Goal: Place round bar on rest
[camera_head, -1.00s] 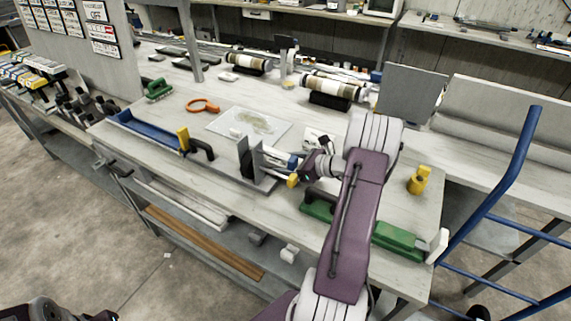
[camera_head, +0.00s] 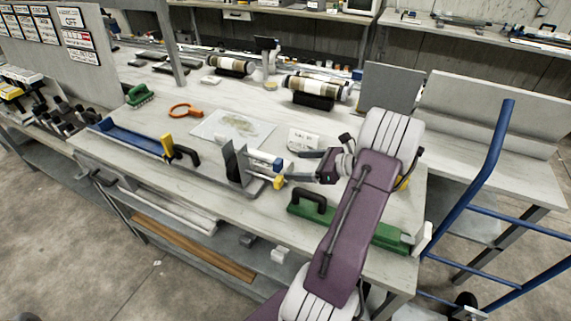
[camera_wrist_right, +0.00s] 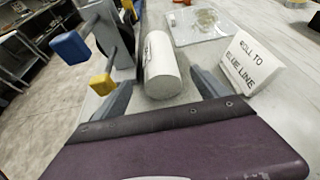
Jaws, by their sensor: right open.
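A pale round bar (camera_wrist_right: 163,65), seen nearly end-on in the right wrist view, lies between the lines of my right gripper's fingers, ahead of them. In the head view it shows as a light rod (camera_head: 262,156) beside a grey upright fixture (camera_head: 234,165) with blue-ended and yellow-ended pegs. My right gripper (camera_head: 312,166) is open and empty, just right of the bar's near end; its fingers (camera_wrist_right: 163,90) show spread apart in the wrist view. Which part is the rest, and whether the bar bears on it, I cannot tell. My left gripper is out of view.
A white "ROLL TO BLUE LINE" sign (camera_wrist_right: 252,62) stands close right of my gripper. A clear sheet (camera_head: 232,128), blue channel (camera_head: 130,137) and green tool (camera_head: 380,232) lie on the bench. Striped tubes (camera_head: 320,86) sit behind. A blue handrail (camera_head: 485,160) stands right.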

